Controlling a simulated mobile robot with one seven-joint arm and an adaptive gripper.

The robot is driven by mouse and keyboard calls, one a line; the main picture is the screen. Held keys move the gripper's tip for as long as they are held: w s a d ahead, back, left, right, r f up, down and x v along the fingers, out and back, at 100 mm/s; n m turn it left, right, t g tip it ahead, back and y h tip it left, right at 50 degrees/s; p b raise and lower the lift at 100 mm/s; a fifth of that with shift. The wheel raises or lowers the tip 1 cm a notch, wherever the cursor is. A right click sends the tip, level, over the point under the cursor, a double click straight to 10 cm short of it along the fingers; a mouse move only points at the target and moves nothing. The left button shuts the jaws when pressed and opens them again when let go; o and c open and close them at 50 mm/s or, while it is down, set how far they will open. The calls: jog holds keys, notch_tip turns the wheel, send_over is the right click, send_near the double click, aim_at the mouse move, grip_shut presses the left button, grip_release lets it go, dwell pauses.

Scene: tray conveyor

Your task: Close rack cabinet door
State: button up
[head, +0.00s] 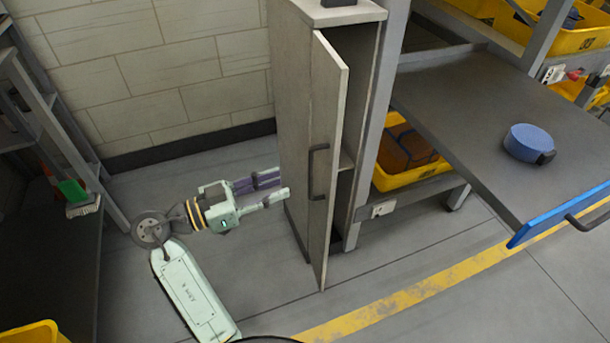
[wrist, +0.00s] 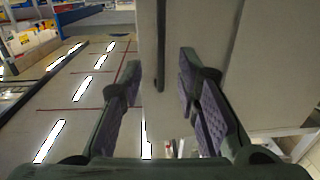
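The grey rack cabinet (head: 292,110) stands in the middle of the head view. Its tall narrow door (head: 328,110) is swung partly open, with a dark gap on its right side. A dark bar handle (head: 313,172) is on the door. My gripper (head: 282,184) is low at the left of the cabinet, its fingers pointing right toward the door. In the wrist view the two fingers are spread apart and empty, with the pale panel (wrist: 205,30) and a dark bar (wrist: 160,50) showing between and beyond them. Contact with the door cannot be told.
A grey table (head: 480,110) with a blue round object (head: 528,142) is at the right. A yellow bin (head: 410,178) sits under it. A brick wall (head: 180,60) is behind. The floor in front of the door is clear, with a yellow line (head: 420,290).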

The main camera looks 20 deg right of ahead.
jog(key=p, duration=0.2)
send_over(311, 196)
jog(key=shift+w, duration=0.3)
jog(key=shift+c, duration=0.2)
grip_shut()
dwell(0.5)
